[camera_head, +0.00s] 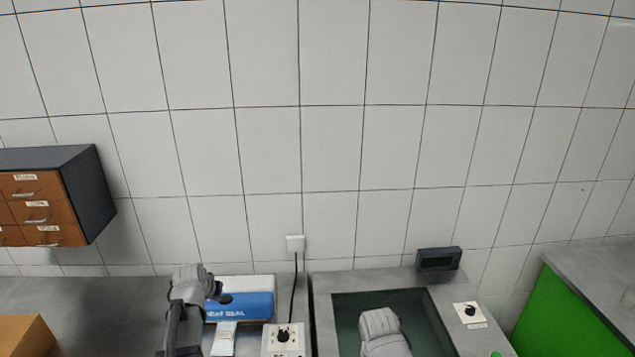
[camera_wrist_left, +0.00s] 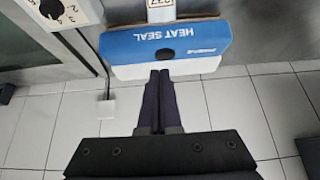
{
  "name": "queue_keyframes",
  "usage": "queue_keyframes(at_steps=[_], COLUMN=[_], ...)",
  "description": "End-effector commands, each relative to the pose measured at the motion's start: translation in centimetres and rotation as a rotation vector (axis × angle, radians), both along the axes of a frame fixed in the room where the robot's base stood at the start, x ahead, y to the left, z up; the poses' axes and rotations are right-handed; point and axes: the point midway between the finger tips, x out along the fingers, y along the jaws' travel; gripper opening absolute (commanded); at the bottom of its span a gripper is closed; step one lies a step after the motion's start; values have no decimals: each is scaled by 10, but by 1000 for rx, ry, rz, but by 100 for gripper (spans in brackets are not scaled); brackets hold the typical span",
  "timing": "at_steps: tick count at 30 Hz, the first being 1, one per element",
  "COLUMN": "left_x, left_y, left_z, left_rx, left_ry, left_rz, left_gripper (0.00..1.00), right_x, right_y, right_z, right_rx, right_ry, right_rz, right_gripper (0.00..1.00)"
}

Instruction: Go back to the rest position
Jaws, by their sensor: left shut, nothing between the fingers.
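My left arm comes in at the bottom in the head view. Its left gripper (camera_head: 214,291) is small and dark there, in front of the blue and white heat sealer (camera_head: 252,304). In the left wrist view the two dark fingers of the left gripper (camera_wrist_left: 160,74) lie together, shut and empty. Their tips overlap the lower edge of the heat sealer (camera_wrist_left: 150,48) in the picture; I cannot tell whether they touch it. A grey link of my right arm shows over the sunken basin, but the right gripper is not visible.
A dark basin (camera_head: 345,302) is set in the counter at right, with a small display box (camera_head: 438,259) behind it. A dial panel (camera_head: 284,338) stands beside the sealer. A drawer cabinet (camera_head: 45,213) hangs at left; a cardboard box (camera_head: 25,335) is below. The tiled wall (camera_head: 335,150) is bare above.

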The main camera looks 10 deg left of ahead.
Motion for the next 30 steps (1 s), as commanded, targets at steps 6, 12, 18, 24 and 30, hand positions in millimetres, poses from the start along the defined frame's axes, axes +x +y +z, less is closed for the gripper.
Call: queue_keyframes(at_steps=[6,12,18,24,30], left_x=[-15,-64,-125,-165,-176], left_y=[-103,-218,-294,-327,-334], left_z=[-28,-57,-74,-80,-80], left_rx=[-24,-10,49,104,122], left_ry=[135,335,508,606,635], left_rz=[-143,-312,-436,-497,-510], left_gripper=[0,0,0,0,0], right_x=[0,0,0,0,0], right_y=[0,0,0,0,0], right_z=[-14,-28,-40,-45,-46], right_rx=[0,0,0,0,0], right_ry=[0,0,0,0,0], right_rz=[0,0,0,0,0], right_gripper=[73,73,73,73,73])
